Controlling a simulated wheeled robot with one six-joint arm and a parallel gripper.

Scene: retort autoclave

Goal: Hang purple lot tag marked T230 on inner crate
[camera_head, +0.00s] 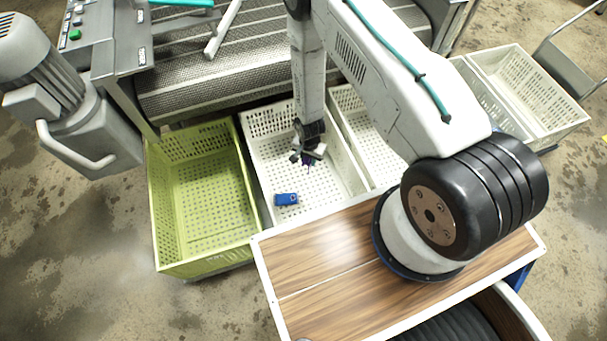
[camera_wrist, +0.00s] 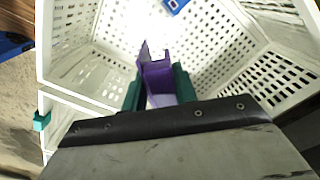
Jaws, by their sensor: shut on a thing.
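My gripper (camera_head: 309,156) is shut on a purple tag (camera_wrist: 157,82), which sits between the two green fingertips in the wrist view. The tag is a folded, hook-like piece with two upright prongs, and no marking on it can be read. In the head view the tag is a small dark purple patch (camera_head: 308,164) below the gripper. The gripper is over the inside of a white crate (camera_head: 262,187), clear of the floor as far as I can tell. A blue object (camera_head: 286,199) lies on that crate's floor, and its edge shows in the wrist view (camera_wrist: 175,4).
A yellow-green crate (camera_head: 160,215) stands left of the white one. Another white crate (camera_head: 345,98) stands right of it, partly behind my arm. More white crates (camera_head: 570,122) stand at far right. A metal mesh conveyor (camera_head: 190,105) is behind. A grey motor (camera_head: 75,125) stands at left.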

